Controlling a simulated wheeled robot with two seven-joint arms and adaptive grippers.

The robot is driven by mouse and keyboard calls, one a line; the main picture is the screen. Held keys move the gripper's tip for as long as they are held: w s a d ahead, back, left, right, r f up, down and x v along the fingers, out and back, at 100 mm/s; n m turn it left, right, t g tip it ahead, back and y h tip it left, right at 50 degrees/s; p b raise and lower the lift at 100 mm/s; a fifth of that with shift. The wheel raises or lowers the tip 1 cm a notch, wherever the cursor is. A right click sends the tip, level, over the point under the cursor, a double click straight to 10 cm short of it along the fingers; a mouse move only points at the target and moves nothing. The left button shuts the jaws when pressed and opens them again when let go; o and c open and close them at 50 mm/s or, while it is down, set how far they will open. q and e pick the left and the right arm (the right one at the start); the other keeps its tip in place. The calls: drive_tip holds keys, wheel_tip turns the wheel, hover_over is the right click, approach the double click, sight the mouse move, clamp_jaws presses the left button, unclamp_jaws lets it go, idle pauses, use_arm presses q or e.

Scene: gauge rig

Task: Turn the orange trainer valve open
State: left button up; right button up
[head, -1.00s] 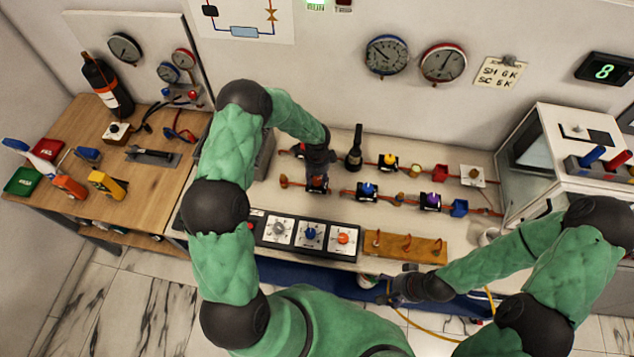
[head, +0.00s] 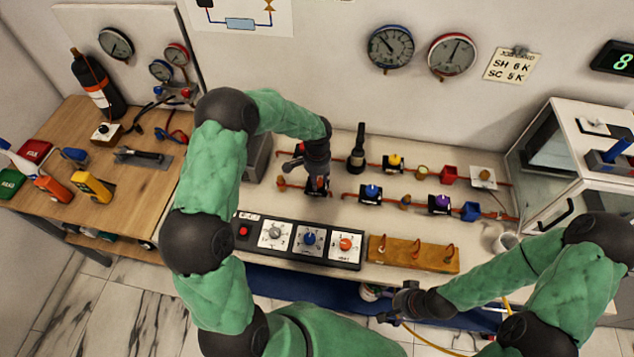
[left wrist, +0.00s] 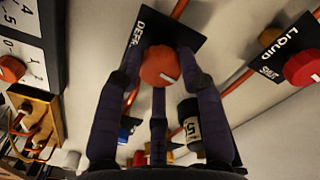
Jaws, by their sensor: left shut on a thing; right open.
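The orange valve knob (left wrist: 160,66) sits on a black plate (left wrist: 178,22) with partly hidden white lettering. A short white mark shows on the knob. My left gripper (left wrist: 160,82) is shut on the knob, its fingers around it. In the head view my left gripper (head: 317,172) points down at the valve at the left end of the front pipe row, and mostly hides it. My right gripper (head: 388,317) is open and empty, low in front of the bench's front edge.
A black panel with dials (head: 300,240) and a wooden block with hooks (head: 413,253) lie in front. A black upright bottle-like thing (head: 357,150) and blue (head: 371,191), yellow (head: 393,161) and purple (head: 440,202) valves stand to the right. Gauges (head: 390,48) hang behind.

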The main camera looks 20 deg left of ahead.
use_arm(q)
drive_tip(key=shift+w+n+b, duration=0.1)
drive_tip(key=shift+n+b, duration=0.4)
drive_tip(key=shift+n, duration=0.4)
drive_tip(key=o, duration=1.1)
drive_tip(key=shift+o, duration=0.2)
wheel_tip(320, 180, up, 12)
drive_tip(key=shift+r, duration=0.1)
